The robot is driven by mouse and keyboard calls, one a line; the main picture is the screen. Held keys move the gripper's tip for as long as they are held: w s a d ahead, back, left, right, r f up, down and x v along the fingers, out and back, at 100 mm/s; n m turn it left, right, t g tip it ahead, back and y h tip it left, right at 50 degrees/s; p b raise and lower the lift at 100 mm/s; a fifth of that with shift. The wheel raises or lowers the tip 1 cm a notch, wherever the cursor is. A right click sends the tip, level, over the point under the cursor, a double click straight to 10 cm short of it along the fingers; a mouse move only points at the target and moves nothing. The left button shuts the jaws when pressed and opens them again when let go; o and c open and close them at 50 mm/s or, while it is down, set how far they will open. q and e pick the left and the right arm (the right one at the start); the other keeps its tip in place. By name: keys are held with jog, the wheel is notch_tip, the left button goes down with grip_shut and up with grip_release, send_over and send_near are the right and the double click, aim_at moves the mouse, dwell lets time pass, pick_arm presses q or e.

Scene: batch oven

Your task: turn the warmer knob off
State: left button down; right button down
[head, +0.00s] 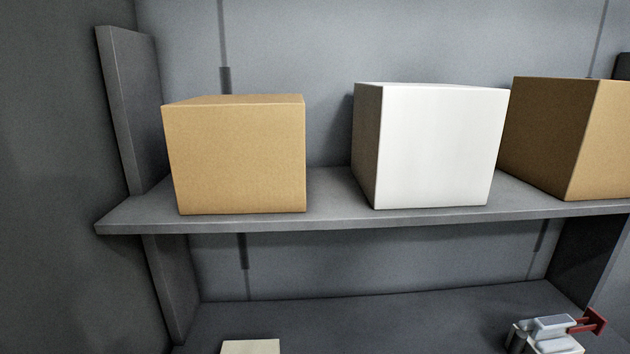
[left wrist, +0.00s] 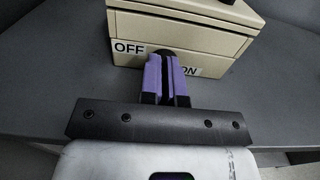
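The warmer (left wrist: 190,32) is a cream box with a lid in the left wrist view. Its front carries an OFF label (left wrist: 129,47) on the left and an ON label (left wrist: 187,71) lower right, partly covered by a finger. A dark round knob (left wrist: 165,51) sits between the labels, mostly hidden by my fingers. My left gripper (left wrist: 165,62) has its purple fingers close together at the knob, with a narrow dark gap between them; it looks shut on the knob. My right gripper is in neither view.
In the head view, a shelf (head: 330,222) bears a tan box (head: 240,160), a white box (head: 440,150) and a brown box (head: 575,140). Below, a cream top (head: 250,347) and a grey device with a red part (head: 592,322) show at the bottom edge.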

pick_arm(q)
jog(key=shift+w+a+r, duration=0.1)
jog(key=shift+w+a, duration=0.1)
jog(key=shift+a, duration=0.25)
jog(key=shift+r, duration=0.2)
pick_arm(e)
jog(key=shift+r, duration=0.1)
pick_arm(q)
jog(key=shift+r+p, duration=0.4)
jog(key=shift+s+r+p, duration=0.25)
jog(key=shift+s+p, duration=0.1)
jog(key=shift+s, duration=0.3)
jog(key=shift+s+d+f+p, duration=0.15)
jog(key=shift+s+p, duration=0.1)
jog(key=shift+s, duration=0.8)
jog(key=shift+s+d+f+p, duration=0.15)
jog(key=shift+s+p, duration=0.1)
jog(key=shift+s, duration=0.75)
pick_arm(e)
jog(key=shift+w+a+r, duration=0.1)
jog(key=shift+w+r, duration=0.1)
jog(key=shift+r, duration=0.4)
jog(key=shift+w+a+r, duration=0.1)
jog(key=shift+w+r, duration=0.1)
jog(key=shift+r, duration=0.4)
pick_arm(q)
jog(key=shift+d, duration=0.1)
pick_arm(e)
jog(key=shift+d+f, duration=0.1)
